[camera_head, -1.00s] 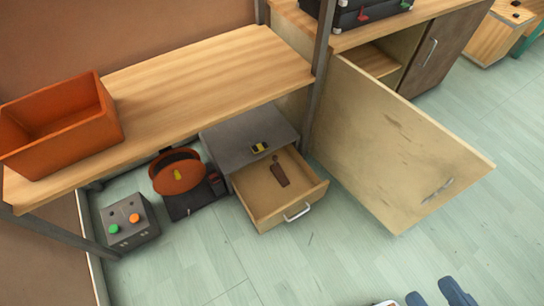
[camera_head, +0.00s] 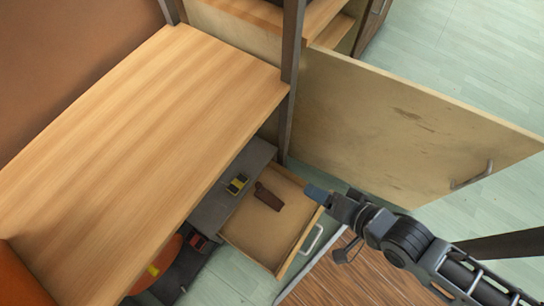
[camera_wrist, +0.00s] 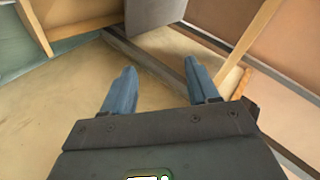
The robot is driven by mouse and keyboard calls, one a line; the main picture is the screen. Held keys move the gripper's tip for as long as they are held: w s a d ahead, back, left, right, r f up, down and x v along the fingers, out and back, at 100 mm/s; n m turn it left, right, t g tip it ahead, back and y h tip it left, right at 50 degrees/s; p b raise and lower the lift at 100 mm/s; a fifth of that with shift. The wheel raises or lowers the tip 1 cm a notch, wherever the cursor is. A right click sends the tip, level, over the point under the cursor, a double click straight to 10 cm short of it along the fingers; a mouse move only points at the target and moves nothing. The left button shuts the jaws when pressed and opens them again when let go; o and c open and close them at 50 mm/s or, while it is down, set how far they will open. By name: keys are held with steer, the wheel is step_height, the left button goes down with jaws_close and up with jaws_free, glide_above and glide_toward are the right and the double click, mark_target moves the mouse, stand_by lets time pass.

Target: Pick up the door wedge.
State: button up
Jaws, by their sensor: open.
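The door wedge, a small dark brown piece (camera_head: 268,196), lies in the open wooden drawer (camera_head: 244,238) under the workbench. My gripper (camera_head: 317,193) is in from the right, with its blue fingers near the drawer's right front corner in the picture. The wedge is to the left of the fingers, clear of them. In the wrist view my gripper (camera_wrist: 160,68) shows its two blue fingers spread apart with nothing between them. I cannot make out the wedge in the wrist view.
A grey cabinet (camera_head: 215,205) holds the drawer; a yellow and black item (camera_head: 237,184) sits on top. The wooden benchtop (camera_head: 130,130) overhangs at left. A metal post (camera_head: 291,75) and an open door panel (camera_head: 400,125) stand close to my arm.

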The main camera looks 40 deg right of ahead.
steer(key=w+f+m+g+b, duration=0.2)
steer(key=w+f+m+b, duration=0.3)
steer(key=f, duration=0.6)
steer(key=w+f+m+g+b, duration=0.25)
steer(key=w+f+m, duration=0.35)
steer(key=f, duration=0.6)
steer(key=m+g+y+b, duration=0.2)
steer(key=m+b, duration=0.3)
steer(key=m, duration=0.3)
glide_above(261, 186)
steer(key=s+d, duration=0.1)
steer(key=s, duration=0.1)
step_height(261, 186, down, 9)
steer(key=b+x, duration=0.5)
steer(key=x, duration=0.2)
steer(key=shift+w+f, duration=0.1)
steer(key=shift+f, duration=0.15)
jaws_close()
steer(key=shift+r, duration=0.1)
